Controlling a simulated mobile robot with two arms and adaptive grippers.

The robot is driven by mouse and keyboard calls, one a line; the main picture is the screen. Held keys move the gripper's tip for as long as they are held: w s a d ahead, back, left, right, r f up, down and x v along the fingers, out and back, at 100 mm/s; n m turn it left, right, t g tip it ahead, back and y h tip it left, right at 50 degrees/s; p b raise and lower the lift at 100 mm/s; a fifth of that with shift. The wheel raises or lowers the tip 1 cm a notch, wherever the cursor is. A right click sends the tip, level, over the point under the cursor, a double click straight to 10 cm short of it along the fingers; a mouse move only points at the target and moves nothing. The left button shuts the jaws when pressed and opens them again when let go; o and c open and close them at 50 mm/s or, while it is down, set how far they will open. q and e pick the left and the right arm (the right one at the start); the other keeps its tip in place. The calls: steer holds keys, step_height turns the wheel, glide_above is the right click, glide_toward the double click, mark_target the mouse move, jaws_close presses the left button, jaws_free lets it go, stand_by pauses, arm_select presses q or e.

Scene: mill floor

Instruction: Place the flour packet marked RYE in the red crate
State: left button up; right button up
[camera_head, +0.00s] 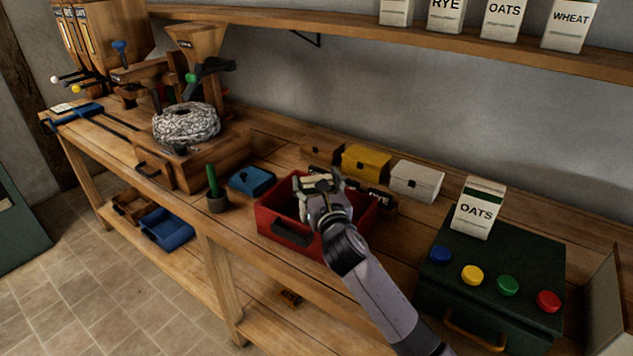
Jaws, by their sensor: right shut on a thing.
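The red crate (283,231) sits on the bench in the middle of the view. My right gripper (319,184) is over the crate, its hand and arm covering part of it. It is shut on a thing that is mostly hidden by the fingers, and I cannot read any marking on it. A white packet marked RYE (446,14) stands on the wall shelf, cut off by the top edge. My left gripper is not in view.
A packet marked OATS (479,210) stands on a dark green box (520,262) with coloured knobs. Yellow (366,162) and white (416,181) boxes stand behind the crate.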

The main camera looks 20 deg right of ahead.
steer(key=shift+f, duration=0.5)
steer(key=o, duration=1.9)
steer(key=shift+f, duration=0.25)
steer(key=shift+o, duration=0.2)
steer(key=shift+s+r, duration=0.3)
steer(key=shift+r, duration=0.25)
steer(key=s, duration=1.1)
steer(key=shift+s+a+r, duration=0.25)
steer(key=shift+a, duration=0.15)
steer(key=shift+f, duration=0.1)
